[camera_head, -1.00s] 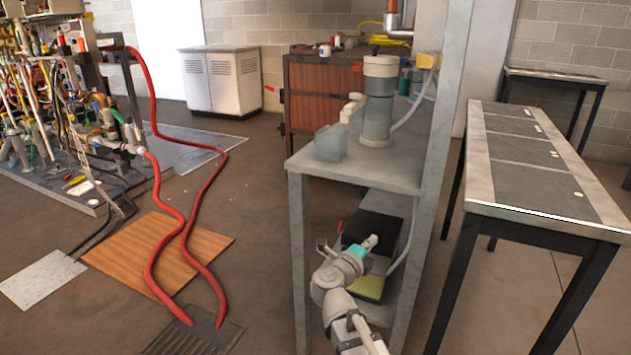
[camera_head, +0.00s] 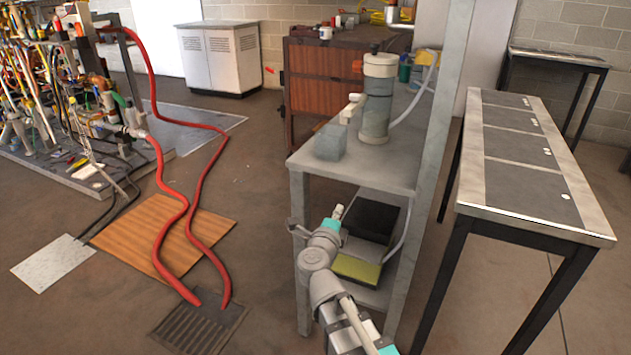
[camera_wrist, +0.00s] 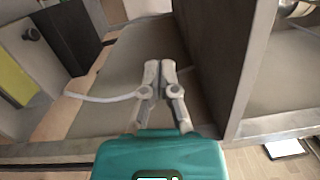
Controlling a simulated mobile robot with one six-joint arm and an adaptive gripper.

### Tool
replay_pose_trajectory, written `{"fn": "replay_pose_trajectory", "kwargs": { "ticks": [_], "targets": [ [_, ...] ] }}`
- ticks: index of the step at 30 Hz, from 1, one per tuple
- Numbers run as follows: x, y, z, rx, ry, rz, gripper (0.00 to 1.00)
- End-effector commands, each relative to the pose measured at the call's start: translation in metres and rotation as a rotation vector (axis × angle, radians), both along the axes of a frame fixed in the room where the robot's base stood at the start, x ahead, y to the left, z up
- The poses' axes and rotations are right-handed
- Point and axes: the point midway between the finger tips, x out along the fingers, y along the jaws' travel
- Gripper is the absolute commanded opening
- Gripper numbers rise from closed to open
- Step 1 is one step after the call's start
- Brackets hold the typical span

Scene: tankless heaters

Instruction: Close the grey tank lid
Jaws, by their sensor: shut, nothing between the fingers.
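No open grey lid can be made out for certain. A tall grey cylindrical tank (camera_head: 376,112) with a pale top stands upright on the upper shelf, and a small grey box (camera_head: 330,143) is in front of it. On the lower shelf is a box with a black top part (camera_head: 375,219) and a yellow-green lower part (camera_head: 357,269). They also show at the left of the wrist view as black (camera_wrist: 72,38) and yellow (camera_wrist: 14,84). My gripper (camera_head: 338,212) is in front of the shelf unit, below the upper shelf's edge. Its fingers (camera_wrist: 159,66) are together and empty.
The grey shelf unit (camera_head: 302,225) has a tall post on its right. A pale hose (camera_head: 399,232) hangs beside the lower box. A long metal-topped table (camera_head: 467,180) stands to the right. Red hoses (camera_head: 203,200) and a floor grate (camera_head: 190,333) lie to the left.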

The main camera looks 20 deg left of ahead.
Motion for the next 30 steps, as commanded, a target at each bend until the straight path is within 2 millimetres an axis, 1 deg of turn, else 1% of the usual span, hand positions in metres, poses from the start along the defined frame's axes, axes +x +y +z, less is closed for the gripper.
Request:
{"fn": "replay_pose_trajectory", "kwargs": {
  "ticks": [1,18,24,30],
  "targets": [
    [-0.003,0.003,0.009,0.001,-0.001,0.017,0.0],
    [-0.027,0.039,0.057,0.018,-0.011,0.206,0.0],
    [-0.032,0.047,0.07,0.015,-0.014,0.259,0.0],
    [-0.035,0.052,0.076,0.013,-0.015,0.29,0.0]
  ]
}}
